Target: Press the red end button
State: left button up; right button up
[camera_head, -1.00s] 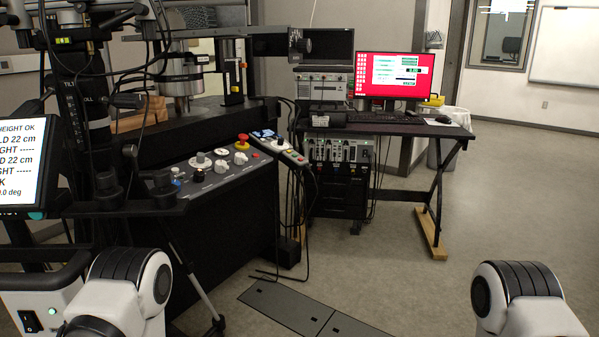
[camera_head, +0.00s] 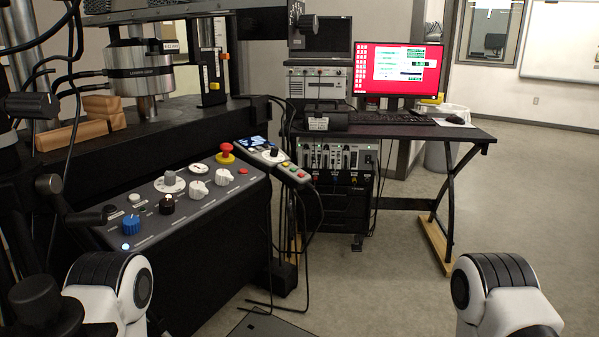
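A sloped grey control panel (camera_head: 185,203) on the black machine bench stands left of centre. At its far right end is a red mushroom button (camera_head: 226,148) on a yellow collar. A small flat red button (camera_head: 243,171) sits below it, near the panel's right edge. A hand pendant (camera_head: 271,158) beside the panel carries another small red button (camera_head: 300,174) at its near end, with green and yellow ones beside it. I cannot tell any labels. Neither of my grippers is in view; only white and black arm links show at the bottom left and bottom right.
White, black and blue knobs (camera_head: 131,224) fill the panel's left part. Black clamp handles (camera_head: 40,300) stand at the near left. A desk (camera_head: 430,130) with a red-screen monitor (camera_head: 400,72) is behind. Cables (camera_head: 310,230) hang from the pendant to the floor. Floor at the right is clear.

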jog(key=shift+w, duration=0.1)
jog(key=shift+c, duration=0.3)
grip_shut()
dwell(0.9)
